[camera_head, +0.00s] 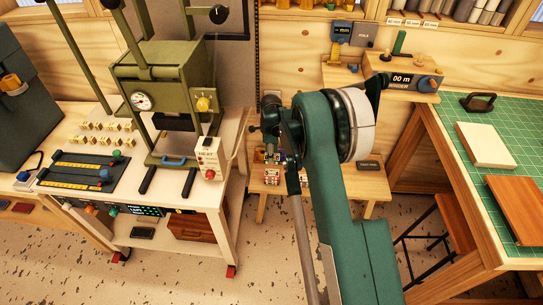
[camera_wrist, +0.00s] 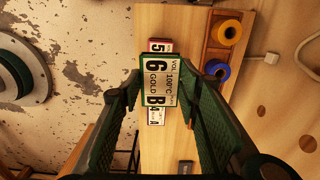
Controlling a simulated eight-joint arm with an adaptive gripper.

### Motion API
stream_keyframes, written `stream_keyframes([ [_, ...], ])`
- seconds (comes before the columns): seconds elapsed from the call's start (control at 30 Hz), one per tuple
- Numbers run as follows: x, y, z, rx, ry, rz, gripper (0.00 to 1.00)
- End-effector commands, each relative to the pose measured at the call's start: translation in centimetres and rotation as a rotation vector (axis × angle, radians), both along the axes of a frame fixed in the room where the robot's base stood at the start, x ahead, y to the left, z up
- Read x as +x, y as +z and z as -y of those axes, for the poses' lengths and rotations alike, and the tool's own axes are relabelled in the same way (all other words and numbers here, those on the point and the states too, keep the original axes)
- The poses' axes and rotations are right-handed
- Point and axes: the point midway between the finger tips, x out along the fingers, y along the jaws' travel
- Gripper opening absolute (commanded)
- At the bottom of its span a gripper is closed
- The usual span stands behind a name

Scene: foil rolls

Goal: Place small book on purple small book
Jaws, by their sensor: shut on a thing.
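The book sits between the two green fingers, above a low wooden bench (camera_wrist: 187,120). Beyond it, partly hidden, another small labelled thing with a red edge and a "5" (camera_wrist: 160,46) shows on the bench side. In the head view my gripper (camera_head: 278,160) is over the low bench, where small labelled things (camera_head: 272,177) lie, partly hidden by my arm.
Yellow (camera_wrist: 228,32) and blue (camera_wrist: 216,69) rolls lie in a wooden holder at the bench's edge. A green press (camera_head: 165,90) stands on the left table. A green cutting mat (camera_head: 500,115) with boards covers the right table.

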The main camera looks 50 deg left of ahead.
Motion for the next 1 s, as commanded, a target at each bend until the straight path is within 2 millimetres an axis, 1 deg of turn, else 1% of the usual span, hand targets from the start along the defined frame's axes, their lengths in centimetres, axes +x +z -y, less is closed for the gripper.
stream_keyframes([
  [0.17, 0.6, -0.1, 0.5, 0.000, -0.002, 0.000, 0.21],
  [0.27, 1.6, -0.3, 1.5, 0.000, -0.006, 0.000, 0.21],
  [0.37, 3.1, -0.6, 2.8, 0.000, -0.008, 0.000, 0.21],
  [0.6, 7.3, -1.5, 7.3, 0.000, -0.018, 0.000, 0.21],
  [0.7, 8.8, -1.7, 8.9, 0.000, -0.020, 0.000, 0.21],
  [0.83, 9.9, -2.0, 10.3, 0.000, -0.021, 0.000, 0.21],
  [1.0, 10.3, -2.1, 10.9, 0.000, -0.021, 0.000, 0.21],
])
